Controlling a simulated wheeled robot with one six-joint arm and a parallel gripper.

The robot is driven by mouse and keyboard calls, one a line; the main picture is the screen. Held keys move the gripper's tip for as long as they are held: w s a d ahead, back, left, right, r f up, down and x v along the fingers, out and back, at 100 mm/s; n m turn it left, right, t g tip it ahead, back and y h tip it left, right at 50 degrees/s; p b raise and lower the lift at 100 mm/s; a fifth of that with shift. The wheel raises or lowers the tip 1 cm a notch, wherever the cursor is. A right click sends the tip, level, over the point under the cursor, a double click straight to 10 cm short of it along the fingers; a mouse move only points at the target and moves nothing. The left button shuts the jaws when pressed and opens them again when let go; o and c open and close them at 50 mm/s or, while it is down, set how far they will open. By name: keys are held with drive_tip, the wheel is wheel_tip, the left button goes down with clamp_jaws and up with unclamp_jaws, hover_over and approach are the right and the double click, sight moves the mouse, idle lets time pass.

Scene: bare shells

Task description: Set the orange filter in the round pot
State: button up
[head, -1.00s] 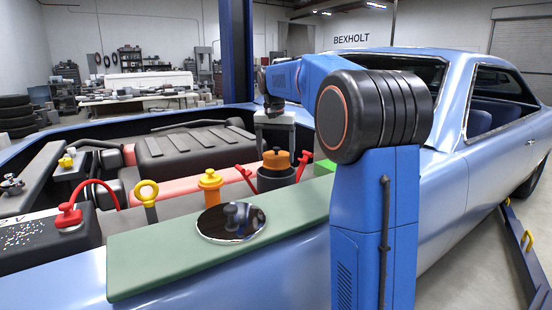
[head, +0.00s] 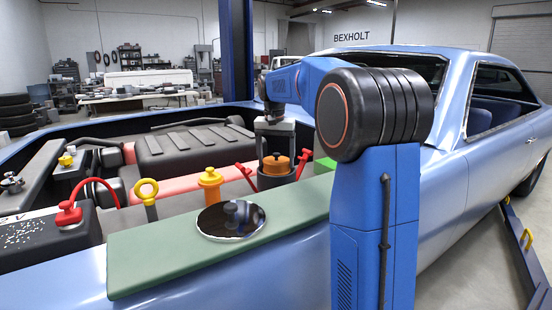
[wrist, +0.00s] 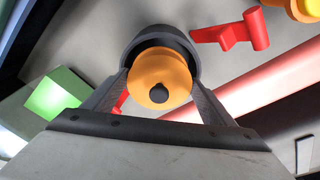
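The orange filter (head: 276,165) with a dark knob on top sits at the mouth of the dark grey round pot (head: 276,182), its upper part standing above the rim. In the wrist view the filter (wrist: 160,72) appears between my two fingers, with the pot's rim (wrist: 155,36) curving behind it. My gripper (head: 275,152) points down over the pot, one finger on each side of the filter, and looks shut on it. How deep the filter's lower part sits is hidden by the pot wall.
Red levers (head: 246,173) stand beside the pot, and a green block (head: 325,164) is to its right. A yellow-orange capped post (head: 210,187) and a yellow ring handle (head: 147,190) stand to the left. A round mirror-like dish (head: 231,222) lies on the green mat (head: 150,262).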

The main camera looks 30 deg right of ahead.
sight(275, 163)
drive_tip(key=shift+o, duration=1.4)
drive_tip(key=shift+r, duration=0.15)
wheel_tip(275, 163, up, 13)
drive_tip(key=s+a, duration=0.1)
drive_tip(key=shift+s, duration=0.15)
drive_tip(key=shift+a, duration=0.1)
